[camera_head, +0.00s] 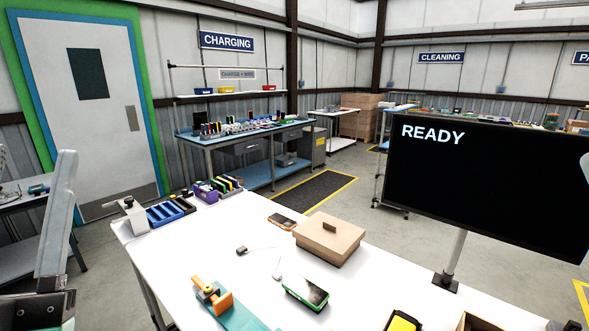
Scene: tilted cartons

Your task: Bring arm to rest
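A grey link of my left arm (57,215) stands upright at the left edge, with a dark joint part below it at the bottom left corner. No fingers of my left gripper show. Of my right arm, at most a pale sliver shows at the right edge, and its gripper cannot be made out. A closed tan carton (328,240) sits on the white table (190,245), apart from both arms.
The table holds an orange tape dispenser (212,296), a green-edged device (306,293), an orange phone-like item (282,221), a blue tray (165,213) and a yellow-black item (402,322). A monitor (485,190) reading READY stands at the right. An open box (478,323) is cut off below.

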